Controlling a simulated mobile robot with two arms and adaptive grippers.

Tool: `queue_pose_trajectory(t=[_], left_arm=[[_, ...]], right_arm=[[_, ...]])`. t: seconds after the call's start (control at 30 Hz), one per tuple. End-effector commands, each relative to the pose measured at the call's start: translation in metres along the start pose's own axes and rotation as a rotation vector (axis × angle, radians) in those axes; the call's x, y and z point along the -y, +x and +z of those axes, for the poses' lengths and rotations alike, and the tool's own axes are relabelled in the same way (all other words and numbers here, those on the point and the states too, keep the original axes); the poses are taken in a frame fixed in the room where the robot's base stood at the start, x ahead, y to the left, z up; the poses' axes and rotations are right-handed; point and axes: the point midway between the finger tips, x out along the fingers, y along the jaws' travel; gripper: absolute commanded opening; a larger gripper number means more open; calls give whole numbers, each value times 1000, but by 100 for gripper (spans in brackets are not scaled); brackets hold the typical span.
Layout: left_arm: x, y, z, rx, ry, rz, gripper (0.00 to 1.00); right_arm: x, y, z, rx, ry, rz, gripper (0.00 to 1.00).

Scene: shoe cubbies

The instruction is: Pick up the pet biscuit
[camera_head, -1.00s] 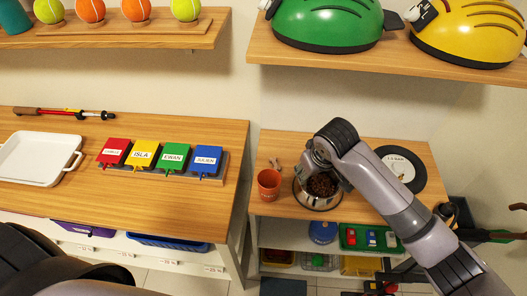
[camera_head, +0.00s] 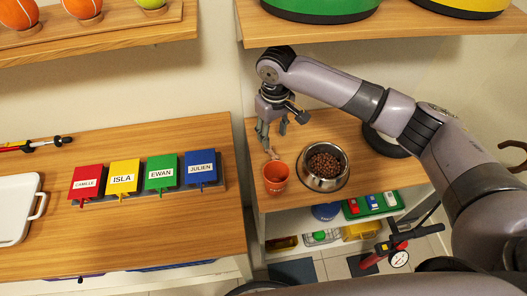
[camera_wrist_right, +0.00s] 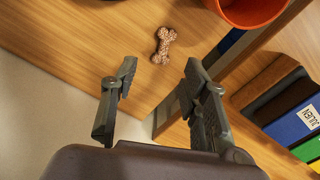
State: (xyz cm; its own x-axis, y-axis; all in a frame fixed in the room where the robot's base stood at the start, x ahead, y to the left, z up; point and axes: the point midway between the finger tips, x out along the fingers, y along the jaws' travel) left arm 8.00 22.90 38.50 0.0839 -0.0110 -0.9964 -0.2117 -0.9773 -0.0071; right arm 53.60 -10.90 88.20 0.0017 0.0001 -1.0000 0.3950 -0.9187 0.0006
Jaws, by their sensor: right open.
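The pet biscuit is a small brown bone shape (camera_head: 271,153) on the wooden shelf unit's top, just behind the orange cup (camera_head: 276,177). In the right wrist view the biscuit (camera_wrist_right: 163,45) lies on bare wood, beyond the fingertips and between their lines, with the orange cup (camera_wrist_right: 250,8) at the upper right. My right gripper (camera_head: 272,138) points down above the biscuit, apart from it. In the right wrist view its fingers (camera_wrist_right: 160,80) are spread with nothing between them. My left gripper does not show.
A metal bowl of brown kibble (camera_head: 323,186) stands right of the cup. Name-labelled boxes (camera_head: 124,178) and a white tray (camera_head: 14,228) sit on the left table. A shelf with green and yellow helmets (camera_head: 400,28) overhangs behind. A gap separates the two tables.

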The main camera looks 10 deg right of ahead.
Motion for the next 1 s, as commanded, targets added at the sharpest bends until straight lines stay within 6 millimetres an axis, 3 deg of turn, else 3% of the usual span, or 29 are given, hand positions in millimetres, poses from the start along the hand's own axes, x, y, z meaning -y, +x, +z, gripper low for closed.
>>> queue_pose_trajectory(t=[0.5, 0.8, 1.0], left_arm=[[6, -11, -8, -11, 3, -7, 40], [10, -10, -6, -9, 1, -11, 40], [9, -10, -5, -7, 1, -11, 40]], right_arm=[[5, 65, 6, 3, -2, 0, 42], [5, 70, 6, 1, -2, 0, 42], [5, 70, 6, 1, -2, 0, 28]])
